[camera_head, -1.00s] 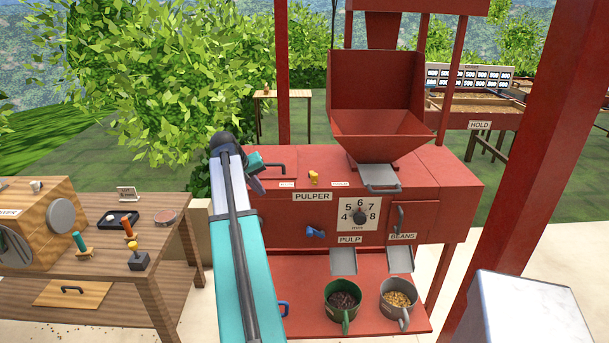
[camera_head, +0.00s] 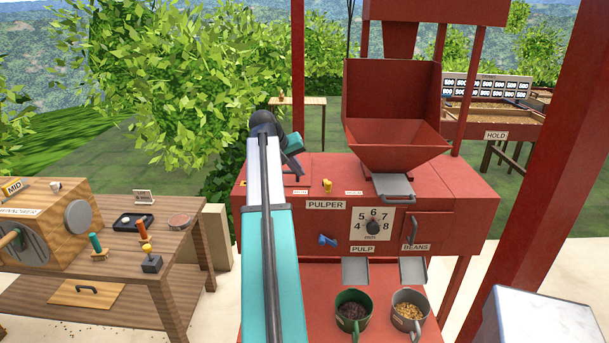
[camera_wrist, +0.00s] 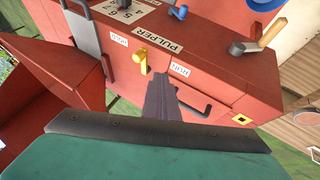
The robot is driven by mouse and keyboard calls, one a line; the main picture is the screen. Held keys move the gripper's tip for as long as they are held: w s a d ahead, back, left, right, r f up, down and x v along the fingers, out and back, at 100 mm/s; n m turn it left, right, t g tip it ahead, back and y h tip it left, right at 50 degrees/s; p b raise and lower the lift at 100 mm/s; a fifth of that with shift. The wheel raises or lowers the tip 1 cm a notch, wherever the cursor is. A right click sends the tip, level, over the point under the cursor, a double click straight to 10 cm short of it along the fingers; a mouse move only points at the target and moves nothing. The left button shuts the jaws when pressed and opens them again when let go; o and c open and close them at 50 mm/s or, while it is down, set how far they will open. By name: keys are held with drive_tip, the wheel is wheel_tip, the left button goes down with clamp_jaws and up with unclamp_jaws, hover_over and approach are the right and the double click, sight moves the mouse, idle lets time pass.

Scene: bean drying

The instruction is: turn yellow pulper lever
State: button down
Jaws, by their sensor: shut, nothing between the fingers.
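The yellow lever (camera_head: 327,186) is a small handle on top of the red pulper (camera_head: 470,195), between two small white labels. In the wrist view the yellow lever (camera_wrist: 140,56) stands just beyond and left of my fingertips, and a label by it appears to read RUN (camera_wrist: 180,69). My gripper (camera_head: 298,172) is above the left part of the pulper top, left of the lever. In the wrist view my gripper (camera_wrist: 160,80) is shut and empty, apart from the lever as far as I can tell. My arm hides part of the pulper's left side.
The red hopper (camera_head: 397,130) rises right of the lever. A dark bar handle (camera_wrist: 193,108) lies beside my fingers. A blue knob (camera_head: 327,240) and a dial (camera_head: 372,227) are on the front. Two cups (camera_head: 352,312) stand below the chutes. A wooden bench (camera_head: 180,240) is left.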

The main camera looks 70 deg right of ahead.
sight(327, 183)
drive_tip(key=s+d+f+p, duration=0.4)
drive_tip(key=d+f, duration=0.3)
drive_tip(key=shift+s+d+f, duration=0.3)
drive_tip(key=shift+s+f, duration=0.05)
drive_tip(key=shift+s, duration=0.05)
idle(0.3)
drive_tip(key=shift+w+a, duration=0.1)
idle(0.3)
